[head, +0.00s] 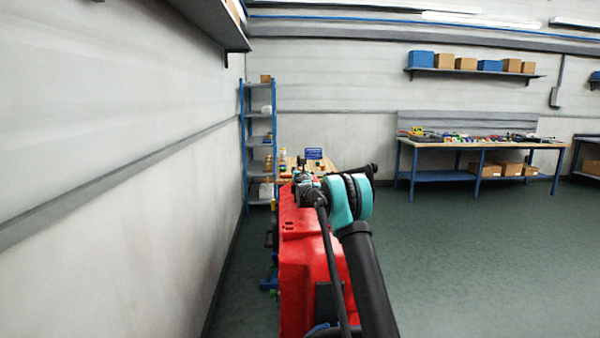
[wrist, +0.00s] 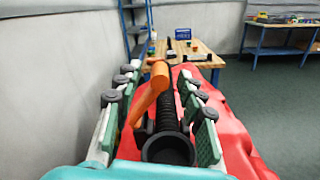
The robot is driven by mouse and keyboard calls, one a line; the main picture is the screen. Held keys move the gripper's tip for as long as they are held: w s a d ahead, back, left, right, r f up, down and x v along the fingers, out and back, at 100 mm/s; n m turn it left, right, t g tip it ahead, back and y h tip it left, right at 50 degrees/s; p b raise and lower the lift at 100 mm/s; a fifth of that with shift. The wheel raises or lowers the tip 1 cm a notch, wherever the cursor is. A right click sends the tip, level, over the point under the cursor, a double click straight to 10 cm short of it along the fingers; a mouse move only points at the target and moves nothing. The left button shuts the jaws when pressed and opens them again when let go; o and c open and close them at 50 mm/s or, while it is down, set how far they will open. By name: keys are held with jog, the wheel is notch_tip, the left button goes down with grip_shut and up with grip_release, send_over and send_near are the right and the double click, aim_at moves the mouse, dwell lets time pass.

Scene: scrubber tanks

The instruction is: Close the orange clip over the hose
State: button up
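In the wrist view my gripper (wrist: 158,76) has its two fingers spread apart, one on each side of the hose and clip. The orange clip (wrist: 150,95) is a bar standing up and tilted along the left side of the hose, its wider end at the top. The black ribbed hose (wrist: 168,112) runs away from me between the fingers, with a round dark opening at its near end. Both lie over the red scrubber tank (wrist: 238,148). In the head view my arm hangs over the red tank (head: 300,255); the clip cannot be made out there.
A wooden table (wrist: 205,60) with small items and a blue bin (wrist: 183,33) stands beyond the tank. A blue shelf rack (head: 258,140) is by the left wall. A workbench (head: 470,145) stands at the far right. The green floor right of the tank is clear.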

jog(key=s, duration=1)
